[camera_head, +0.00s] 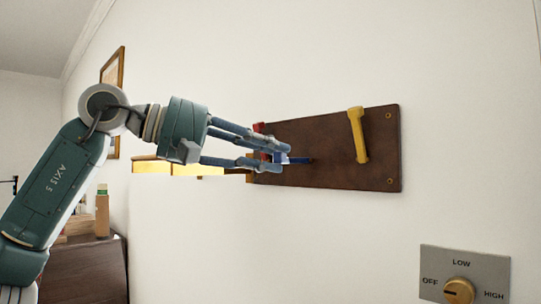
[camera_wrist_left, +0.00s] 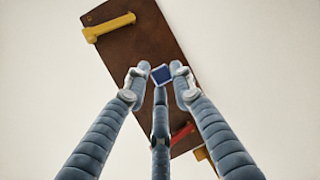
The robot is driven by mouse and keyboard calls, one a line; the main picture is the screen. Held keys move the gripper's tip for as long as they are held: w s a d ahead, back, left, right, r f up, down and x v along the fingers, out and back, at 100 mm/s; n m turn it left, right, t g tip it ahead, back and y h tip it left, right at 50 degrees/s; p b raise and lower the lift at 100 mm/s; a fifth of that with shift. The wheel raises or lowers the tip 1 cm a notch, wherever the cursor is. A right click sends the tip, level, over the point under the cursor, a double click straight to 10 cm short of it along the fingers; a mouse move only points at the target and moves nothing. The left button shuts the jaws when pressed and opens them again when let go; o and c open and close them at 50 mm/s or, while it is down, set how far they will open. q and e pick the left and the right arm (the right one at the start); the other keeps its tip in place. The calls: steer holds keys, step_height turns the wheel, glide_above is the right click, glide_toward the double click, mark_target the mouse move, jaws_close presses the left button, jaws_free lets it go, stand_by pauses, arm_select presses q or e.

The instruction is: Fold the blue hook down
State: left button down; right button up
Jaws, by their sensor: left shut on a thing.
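A dark brown wall board (camera_head: 330,130) carries coloured hooks. The blue hook (camera_head: 300,160) sticks out from the board towards my left gripper (camera_head: 282,157). The left gripper's fingers are closed around the hook's outer end, partly hiding it. In the left wrist view the blue hook's square end (camera_wrist_left: 161,74) shows between the fingertips (camera_wrist_left: 158,77). A yellow hook (camera_head: 358,135) is on the board's right part, apart from the gripper. A red hook (camera_head: 259,127) is behind the fingers and also shows in the wrist view (camera_wrist_left: 183,133). My right gripper is not in view.
A grey dial panel (camera_head: 466,270) with a brass knob is on the wall at lower right. A lit lamp (camera_head: 180,167) is behind my left arm. A wooden cabinet (camera_head: 85,270) with a bottle (camera_head: 102,212) stands at lower left. The wall right of the board is clear.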

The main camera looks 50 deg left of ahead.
arm_select(q)
steer(key=shift+w+d+f, duration=0.1)
steer(key=shift+f, duration=0.6)
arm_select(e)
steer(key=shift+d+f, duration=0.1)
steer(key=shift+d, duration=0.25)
arm_select(q)
steer(key=c, duration=1.8)
jaws_free()
steer(key=shift+c, duration=0.2)
steer(key=shift+o, duration=1.3)
steer(key=shift+a, duration=0.25)
steer(key=shift+s+r, duration=0.3)
steer(key=shift+s, duration=0.05)
steer(key=v, duration=1.1)
steer(key=shift+s+a, duration=0.2)
